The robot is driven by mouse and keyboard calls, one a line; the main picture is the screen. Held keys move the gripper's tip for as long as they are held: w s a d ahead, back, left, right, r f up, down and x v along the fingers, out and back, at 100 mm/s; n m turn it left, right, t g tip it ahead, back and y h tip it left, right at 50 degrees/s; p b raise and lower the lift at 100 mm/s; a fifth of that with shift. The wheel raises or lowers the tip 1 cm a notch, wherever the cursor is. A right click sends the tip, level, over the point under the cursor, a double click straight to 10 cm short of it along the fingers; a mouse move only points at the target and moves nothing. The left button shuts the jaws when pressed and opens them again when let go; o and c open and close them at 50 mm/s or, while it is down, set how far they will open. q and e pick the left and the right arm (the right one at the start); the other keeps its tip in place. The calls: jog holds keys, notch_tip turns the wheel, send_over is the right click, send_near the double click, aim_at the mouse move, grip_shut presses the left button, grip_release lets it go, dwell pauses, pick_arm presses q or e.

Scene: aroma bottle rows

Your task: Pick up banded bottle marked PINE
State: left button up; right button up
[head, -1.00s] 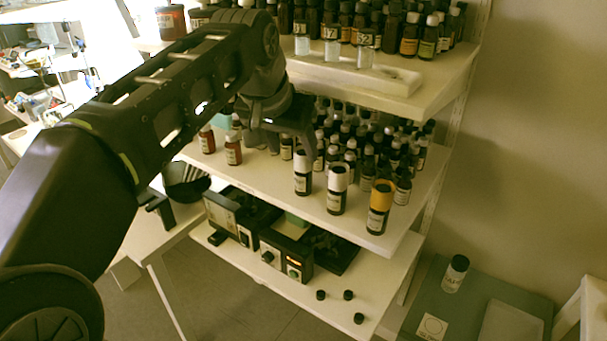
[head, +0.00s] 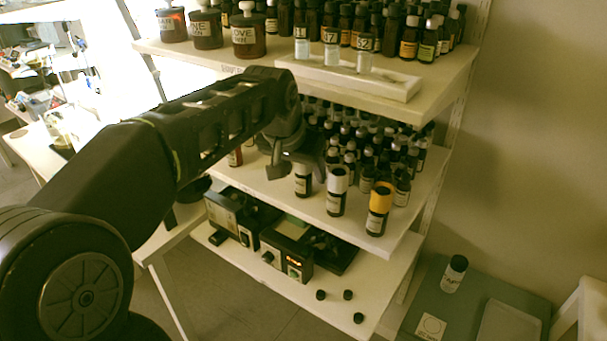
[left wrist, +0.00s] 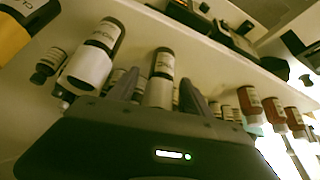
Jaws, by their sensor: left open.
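Three dark banded bottles stand in a row on the middle shelf: a white-banded left one (head: 303,181), a white-banded middle one (head: 337,190) and a yellow-banded right one (head: 379,209). Their labels are too small to read surely, so I cannot tell which says PINE. My left gripper (head: 298,163) is open at the left bottle, hiding part of its top. In the left wrist view its fingers (left wrist: 156,92) stand on either side of that bottle (left wrist: 161,66). The middle bottle (left wrist: 96,55) is beside them, and the yellow band (left wrist: 12,38) shows at the edge. My right gripper is out of view.
Small dark bottles (head: 384,150) crowd behind the row. The upper shelf (head: 440,72) overhangs, with labelled brown jars (head: 206,30) and a white tray (head: 385,85). Devices (head: 285,255) stand on the lower shelf. A lone bottle (head: 454,274) stands at the right.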

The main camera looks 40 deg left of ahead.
pick_arm(q)
jog(key=shift+w+f, duration=0.25)
jog(key=shift+f, duration=0.15)
jog(key=shift+c, duration=0.6)
grip_shut()
